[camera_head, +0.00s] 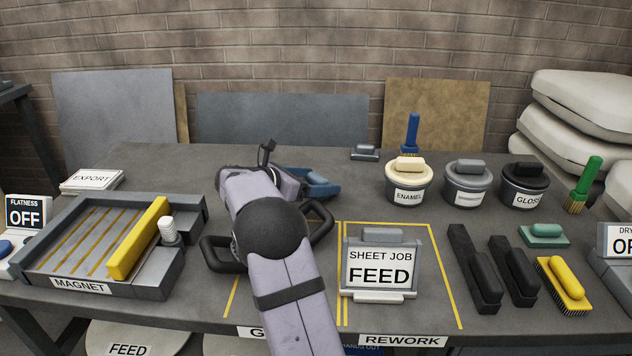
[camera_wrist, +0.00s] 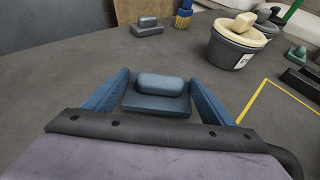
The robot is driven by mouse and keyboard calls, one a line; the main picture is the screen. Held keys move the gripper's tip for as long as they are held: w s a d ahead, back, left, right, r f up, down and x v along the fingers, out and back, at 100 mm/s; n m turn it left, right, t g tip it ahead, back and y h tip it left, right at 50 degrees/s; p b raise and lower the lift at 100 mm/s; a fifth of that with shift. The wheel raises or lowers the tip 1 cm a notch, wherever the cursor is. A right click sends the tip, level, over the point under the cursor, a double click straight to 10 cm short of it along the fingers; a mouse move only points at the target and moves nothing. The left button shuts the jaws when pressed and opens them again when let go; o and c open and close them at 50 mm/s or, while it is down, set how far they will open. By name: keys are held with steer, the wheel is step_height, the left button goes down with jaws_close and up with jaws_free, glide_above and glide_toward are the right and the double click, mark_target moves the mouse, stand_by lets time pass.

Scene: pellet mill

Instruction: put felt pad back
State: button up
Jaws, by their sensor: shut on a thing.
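My gripper (camera_wrist: 158,78) has two blue fingers, shut on a dark blue-grey pad (camera_wrist: 156,103) with a rounded grey handle. I take this to be the felt pad. The fingers flank the pad on its left and right in the wrist view. In the head view my gripper (camera_head: 314,182) is over the middle of the bench, and my arm hides most of the held pad. Whether the pad touches the bench is unclear. A similar grey pad (camera_wrist: 147,27) sits farther back; it also shows in the head view (camera_head: 365,153).
Lidded pots, including ENAMEL (camera_head: 408,181), stand right. The SHEET JOB FEED sign (camera_head: 381,264) stands in front inside yellow lines. Dark blocks, brushes and a green pad (camera_head: 543,236) lie at right. The magnet tray (camera_head: 185,275) is left. Bare bench lies behind my gripper.

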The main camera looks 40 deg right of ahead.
steer(key=shift+f+b, duration=0.25)
steer(key=shift+b, duration=0.1)
steer(key=shift+f, duration=0.1)
steer(key=shift+s, duration=0.1)
steer(key=shift+r, duration=0.35)
steer(key=o, duration=1.6)
steer(key=shift+a+f, duration=0.1)
